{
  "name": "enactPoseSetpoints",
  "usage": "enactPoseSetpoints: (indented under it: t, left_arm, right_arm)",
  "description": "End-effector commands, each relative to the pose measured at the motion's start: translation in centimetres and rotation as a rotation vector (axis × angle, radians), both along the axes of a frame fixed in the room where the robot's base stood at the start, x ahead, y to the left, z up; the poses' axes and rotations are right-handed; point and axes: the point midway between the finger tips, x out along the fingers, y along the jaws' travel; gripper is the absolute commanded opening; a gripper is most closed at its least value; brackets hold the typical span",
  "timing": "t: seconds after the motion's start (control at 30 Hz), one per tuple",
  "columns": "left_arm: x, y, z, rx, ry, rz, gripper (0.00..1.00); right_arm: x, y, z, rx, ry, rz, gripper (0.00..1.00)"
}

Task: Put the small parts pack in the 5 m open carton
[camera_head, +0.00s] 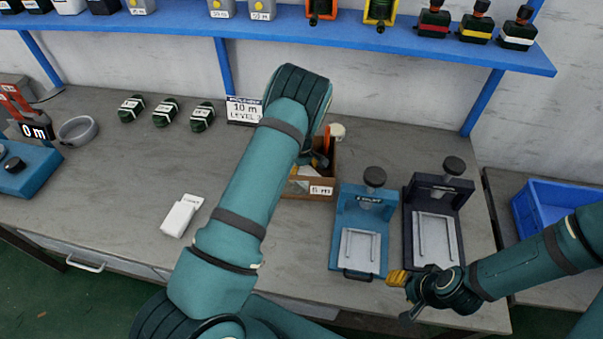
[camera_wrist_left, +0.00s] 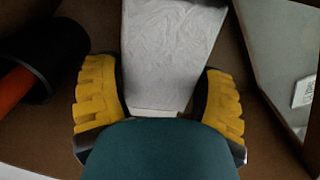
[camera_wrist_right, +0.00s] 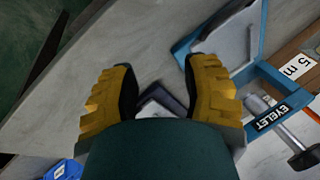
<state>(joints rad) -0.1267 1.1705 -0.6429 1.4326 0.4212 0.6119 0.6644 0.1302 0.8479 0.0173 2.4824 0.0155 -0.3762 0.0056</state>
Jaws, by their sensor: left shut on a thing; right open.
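The small open carton (camera_head: 296,190) with a 5 m label stands on the bench behind my left forearm, and its labelled side also shows in the right wrist view (camera_wrist_right: 308,50). My left gripper (camera_head: 319,160) is down at the carton, partly hidden by its own arm. In the left wrist view my yellow-padded left fingers (camera_wrist_left: 165,105) are shut on a pale, crinkled pack (camera_wrist_left: 172,50), with brown carton walls around it. My right gripper (camera_head: 403,294) is open and empty near the bench's front edge; its spread fingers fill the right wrist view (camera_wrist_right: 160,95).
An orange-and-black object (camera_wrist_left: 38,65) is in the carton. A blue eyelet press (camera_head: 347,210) and a dark press (camera_head: 411,205) stand right of it. A white pack (camera_head: 180,217) lies at left. A 10 m sign (camera_head: 245,110) stands behind. A blue shelf (camera_head: 400,40) runs above.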

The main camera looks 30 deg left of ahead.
Motion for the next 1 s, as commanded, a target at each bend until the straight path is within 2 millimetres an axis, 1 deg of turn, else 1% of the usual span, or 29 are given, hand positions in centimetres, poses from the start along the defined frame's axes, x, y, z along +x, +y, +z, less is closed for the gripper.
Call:
enactPoseSetpoints:
  t: [0.03,0.1,0.43,0.47,0.5,0.87,0.97,1.0]
  left_arm:
    - [0.0,0.0,-0.9,-0.001,0.001,0.001,0.32]
    - [0.0,0.0,-1.6,0.0,0.0,0.0,0.32]
    - [0.0,0.0,-1.8,0.0,-0.001,0.0,0.32]
    - [0.0,0.0,-1.9,0.0,-0.001,0.0,0.78]
    - [0.0,0.0,-1.8,0.0,-0.001,0.0,0.89]
    - [0.0,0.0,-1.5,0.0,-0.001,0.0,0.89]
    - [0.1,0.0,-0.6,0.0,-0.003,0.0,0.89]
    - [0.1,0.0,0.0,0.0,-0.003,0.0,0.89]
  right_arm:
    - [0.0,0.0,-0.1,0.0,0.0,0.0,0.47]
    - [0.0,0.0,-0.2,0.0,0.0,0.0,0.47]
    - [0.0,0.0,-0.4,0.0,0.0,0.0,0.47]
    - [0.0,0.0,-0.4,0.0,0.001,0.0,0.47]
    - [0.0,0.0,-0.3,0.0,0.001,0.0,0.47]
    - [0.0,0.0,-0.1,0.0,0.0,0.0,0.47]
    - [0.0,0.0,0.0,0.0,0.0,0.0,0.47]
    - [0.0,0.0,0.0,0.0,0.0,0.0,0.47]
